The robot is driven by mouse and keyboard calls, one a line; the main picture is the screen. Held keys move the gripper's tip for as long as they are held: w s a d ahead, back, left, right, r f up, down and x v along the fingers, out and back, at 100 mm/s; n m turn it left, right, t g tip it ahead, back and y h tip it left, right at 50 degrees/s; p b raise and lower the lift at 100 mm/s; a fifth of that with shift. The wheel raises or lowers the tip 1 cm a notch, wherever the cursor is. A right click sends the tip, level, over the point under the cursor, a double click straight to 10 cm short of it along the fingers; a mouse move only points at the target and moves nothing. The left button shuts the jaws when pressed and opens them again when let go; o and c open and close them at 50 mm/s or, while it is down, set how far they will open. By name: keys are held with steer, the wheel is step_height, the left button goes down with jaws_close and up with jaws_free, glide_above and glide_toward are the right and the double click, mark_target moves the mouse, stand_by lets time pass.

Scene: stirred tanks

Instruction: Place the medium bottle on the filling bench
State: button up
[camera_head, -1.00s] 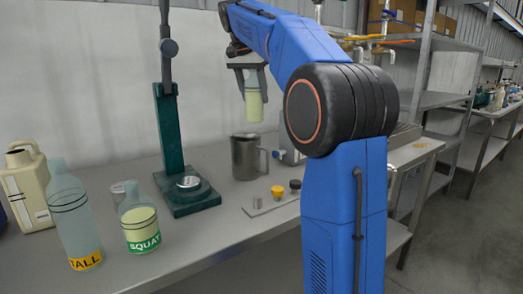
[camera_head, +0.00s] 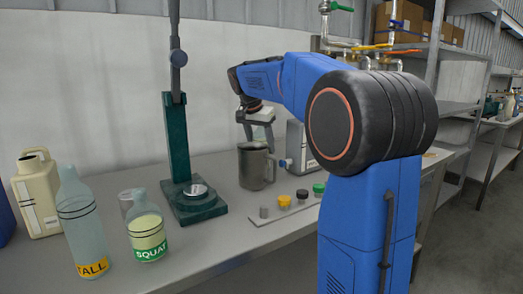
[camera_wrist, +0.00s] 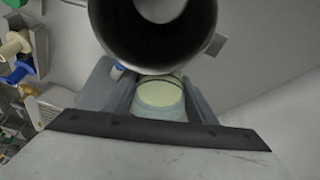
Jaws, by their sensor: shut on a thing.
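My gripper (camera_head: 258,128) is shut on a clear bottle with pale yellow-green liquid, seen between the two fingers in the wrist view (camera_wrist: 160,93). The gripper is low over the bench (camera_head: 225,255), behind the steel mug (camera_head: 253,168). In the head view the mug hides the lower part of the bottle, so I cannot tell whether it touches the bench. No label shows on the held bottle. A bottle marked TALL (camera_head: 84,232) and a bottle marked SQUAT (camera_head: 148,236) stand at the left.
The steel mug is very close to the held bottle; its dark opening fills the top of the wrist view (camera_wrist: 155,35). A green stand (camera_head: 180,150) is left of it. A strip with several caps (camera_head: 284,209) lies in front. A beige jug (camera_head: 38,195) stands far left.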

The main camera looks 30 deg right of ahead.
steer(key=shift+f, duration=0.85)
steer(key=shift+f, duration=0.15)
steer(key=o, duration=1.3)
steer(key=shift+o, duration=0.2)
steer(key=v, duration=1.2)
